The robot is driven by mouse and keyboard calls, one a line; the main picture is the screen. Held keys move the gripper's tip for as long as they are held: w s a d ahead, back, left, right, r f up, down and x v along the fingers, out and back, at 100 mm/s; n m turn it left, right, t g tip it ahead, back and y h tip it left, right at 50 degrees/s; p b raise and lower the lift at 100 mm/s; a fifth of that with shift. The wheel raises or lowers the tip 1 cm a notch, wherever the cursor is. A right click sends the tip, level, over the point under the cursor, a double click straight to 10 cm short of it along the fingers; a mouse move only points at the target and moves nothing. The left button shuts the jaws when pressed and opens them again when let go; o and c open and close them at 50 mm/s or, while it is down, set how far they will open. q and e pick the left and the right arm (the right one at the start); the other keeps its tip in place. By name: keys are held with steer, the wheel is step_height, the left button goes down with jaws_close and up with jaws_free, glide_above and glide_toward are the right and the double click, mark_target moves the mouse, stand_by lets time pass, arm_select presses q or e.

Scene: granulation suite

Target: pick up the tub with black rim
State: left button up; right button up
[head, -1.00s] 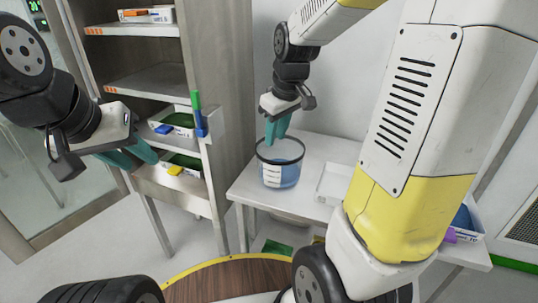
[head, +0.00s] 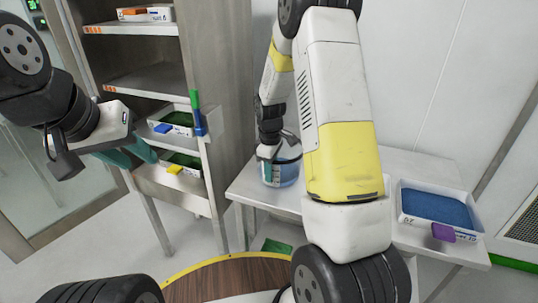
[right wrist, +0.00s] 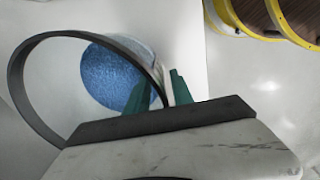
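The tub with black rim (head: 284,176) stands upright on the white table, a clear tub with blue contents and a white label. It is partly hidden by my right arm in the head view. In the right wrist view its black rim (right wrist: 35,62) loops at the left, with the blue contents (right wrist: 108,78) inside. My right gripper (head: 268,153) is at the near left of the rim. Its teal fingers (right wrist: 160,92) sit on either side of the tub's wall, with a small gap between them. My left gripper (head: 137,157) is open and empty, in front of the shelf.
A white tray with blue contents (head: 436,207) and a purple tag is on the table (head: 245,190) at the right. The shelf unit (head: 138,83) at the left holds several small trays. A wooden round top with a yellow edge (head: 225,281) is below.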

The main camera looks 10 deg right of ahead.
steer(key=shift+f, duration=1.25)
jaws_close()
steer(key=shift+w+r, duration=0.1)
stand_by(0.3)
